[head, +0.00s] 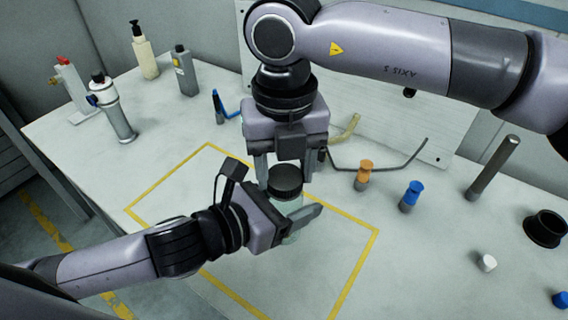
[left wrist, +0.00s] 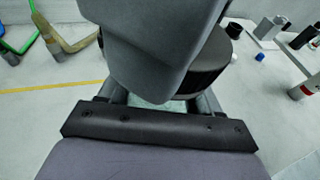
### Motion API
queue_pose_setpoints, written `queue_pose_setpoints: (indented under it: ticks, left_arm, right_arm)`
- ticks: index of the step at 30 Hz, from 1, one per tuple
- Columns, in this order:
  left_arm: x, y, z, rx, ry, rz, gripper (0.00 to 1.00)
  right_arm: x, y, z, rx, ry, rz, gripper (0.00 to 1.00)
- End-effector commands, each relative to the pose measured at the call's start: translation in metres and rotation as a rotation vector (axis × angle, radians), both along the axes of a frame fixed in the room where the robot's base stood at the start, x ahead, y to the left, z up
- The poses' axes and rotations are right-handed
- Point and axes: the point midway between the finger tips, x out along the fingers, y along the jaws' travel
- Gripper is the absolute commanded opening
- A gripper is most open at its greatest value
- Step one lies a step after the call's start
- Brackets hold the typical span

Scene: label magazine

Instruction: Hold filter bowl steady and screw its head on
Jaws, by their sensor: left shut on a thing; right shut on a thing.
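The filter bowl (head: 291,207) is pale, greenish and see-through, and stands upright inside the yellow outline on the bench. My left gripper (head: 296,213) is shut on it from the left, and its near finger hides part of the bowl. The filter head (head: 286,182) is a black round cap at the top of the bowl. My right gripper (head: 284,176) points straight down and is shut on the head. In the left wrist view the head's ribbed side (left wrist: 208,72) shows beside a large grey gripper part. I cannot tell whether the threads are engaged.
An orange-topped part (head: 364,174) and a blue-topped part (head: 411,196) stand to the right, near a bent rod (head: 385,168) and a metal post (head: 493,167). Bottles (head: 184,70) stand at the back left. The front of the yellow outline (head: 347,290) is clear.

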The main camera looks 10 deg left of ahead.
Motion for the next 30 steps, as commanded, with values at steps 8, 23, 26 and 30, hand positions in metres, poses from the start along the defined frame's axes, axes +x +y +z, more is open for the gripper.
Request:
queue_pose_setpoints:
  ticks: [8,23,26,30]
  left_arm:
    - [-0.0003,0.0,-0.0007,0.001,0.002,0.0,0.0]
    - [-0.0002,0.0001,-0.0008,0.001,0.002,0.0,0.0]
    - [-0.0003,0.0001,-0.0009,0.001,0.002,0.0,0.0]
    - [-0.0002,0.0002,-0.0009,0.001,0.002,0.0,0.0]
  right_arm:
    - [0.0007,-0.0007,0.0009,0.002,-0.002,-0.443,0.27]
    - [0.0001,-0.0016,0.0004,0.004,-0.001,-1.211,0.27]
    - [0.0,-0.0015,0.0001,0.003,0.0,-1.232,0.27]
    - [0.0,-0.0015,0.0002,0.003,0.0,-1.23,0.74]
